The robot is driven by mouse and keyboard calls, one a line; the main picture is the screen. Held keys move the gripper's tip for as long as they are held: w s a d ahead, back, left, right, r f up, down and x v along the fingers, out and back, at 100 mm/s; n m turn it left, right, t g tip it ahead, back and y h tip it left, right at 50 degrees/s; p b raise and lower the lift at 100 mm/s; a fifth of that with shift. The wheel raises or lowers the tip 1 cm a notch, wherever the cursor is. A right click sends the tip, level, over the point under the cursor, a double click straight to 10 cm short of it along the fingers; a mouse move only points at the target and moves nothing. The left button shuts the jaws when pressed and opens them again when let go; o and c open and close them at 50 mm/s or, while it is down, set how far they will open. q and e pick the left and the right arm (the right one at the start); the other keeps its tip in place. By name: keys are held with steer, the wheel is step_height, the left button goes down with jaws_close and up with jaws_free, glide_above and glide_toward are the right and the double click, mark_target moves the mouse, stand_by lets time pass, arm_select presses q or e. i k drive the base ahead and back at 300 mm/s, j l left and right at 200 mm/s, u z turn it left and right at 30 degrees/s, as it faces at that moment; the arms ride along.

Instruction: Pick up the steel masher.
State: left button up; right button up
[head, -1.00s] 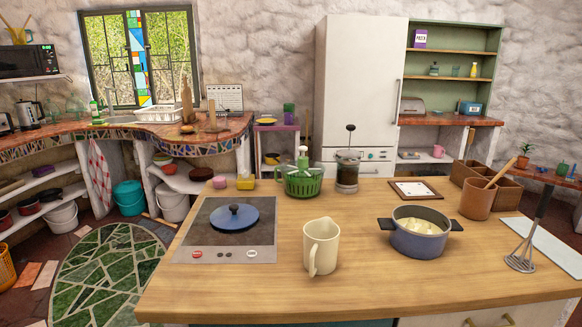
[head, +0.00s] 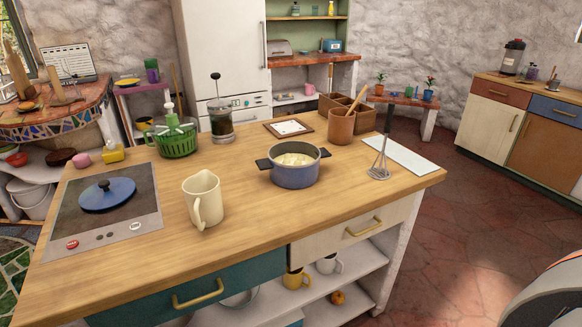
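The steel masher (head: 379,165) stands upright near the right end of the wooden counter. Its wire head rests on or beside the edge of a white board, and its dark handle points up. It is to the right of the blue pot. Neither of my grippers shows in the head view. A grey and orange rounded part at the lower right edge looks like part of my own arm.
On the wooden counter (head: 240,240) are a blue pot (head: 295,172), a cream jug (head: 203,200), a utensil crock (head: 341,127), a wooden divided box (head: 364,117) and a white board (head: 400,155). A hob (head: 136,222) with a blue lid (head: 107,195) is at left. Open floor (head: 450,230) lies right of the counter.

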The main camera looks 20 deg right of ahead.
mark_target(391, 107)
steer(key=z, duration=1.4)
steer(key=i+l, duration=0.15)
steer(key=l, duration=0.15)
steer(key=i+l+u, duration=0.15)
steer(key=l, duration=0.2)
steer(key=i+l, duration=0.15)
steer(key=l, duration=0.15)
steer(key=i+l+u, duration=0.1)
steer(key=l, duration=0.25)
steer(key=i, duration=0.05)
